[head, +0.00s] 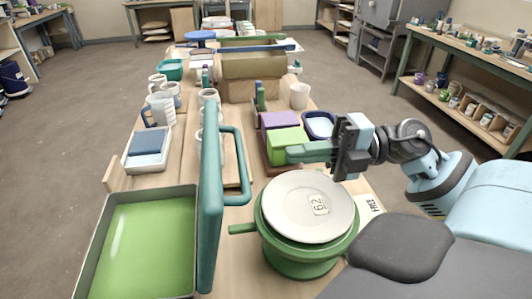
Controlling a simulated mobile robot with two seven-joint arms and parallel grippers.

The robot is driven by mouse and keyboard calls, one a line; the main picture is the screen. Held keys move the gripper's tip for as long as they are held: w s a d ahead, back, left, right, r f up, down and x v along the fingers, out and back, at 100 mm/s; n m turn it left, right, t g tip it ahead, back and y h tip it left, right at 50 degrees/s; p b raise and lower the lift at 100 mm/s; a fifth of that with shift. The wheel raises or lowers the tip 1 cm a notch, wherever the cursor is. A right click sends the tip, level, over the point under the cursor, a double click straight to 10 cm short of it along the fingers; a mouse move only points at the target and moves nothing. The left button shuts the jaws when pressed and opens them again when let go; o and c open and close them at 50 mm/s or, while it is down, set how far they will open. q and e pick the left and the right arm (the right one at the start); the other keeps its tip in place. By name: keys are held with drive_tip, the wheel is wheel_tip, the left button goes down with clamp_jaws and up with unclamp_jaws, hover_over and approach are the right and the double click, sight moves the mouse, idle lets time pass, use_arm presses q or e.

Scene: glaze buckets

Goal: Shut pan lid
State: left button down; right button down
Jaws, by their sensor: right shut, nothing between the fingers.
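The pan (88,240) is a rectangular tray with a green inside at the lower left. Its teal lid (210,200) stands upright along the pan's right edge, so the pan is open. A teal bar handle (240,165) sticks out from the lid's right face. My right gripper (291,154) is to the right of the handle, apart from it, with its fingers pointing left. Its fingers are shut and empty. My left gripper is not in view.
A green bucket (300,267) with a pale round plate-like top (300,205) stands right of the lid, in front of my right gripper. Purple (279,120) and green (288,139) blocks lie by the fingers. Mugs and a blue-topped box (148,143) stand behind the pan.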

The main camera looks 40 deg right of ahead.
drive_tip(key=p+x, duration=0.1)
drive_tip(key=x, duration=0.5)
drive_tip(key=shift+w+a, duration=0.1)
drive_tip(key=shift+a, duration=0.05)
idle(0.4)
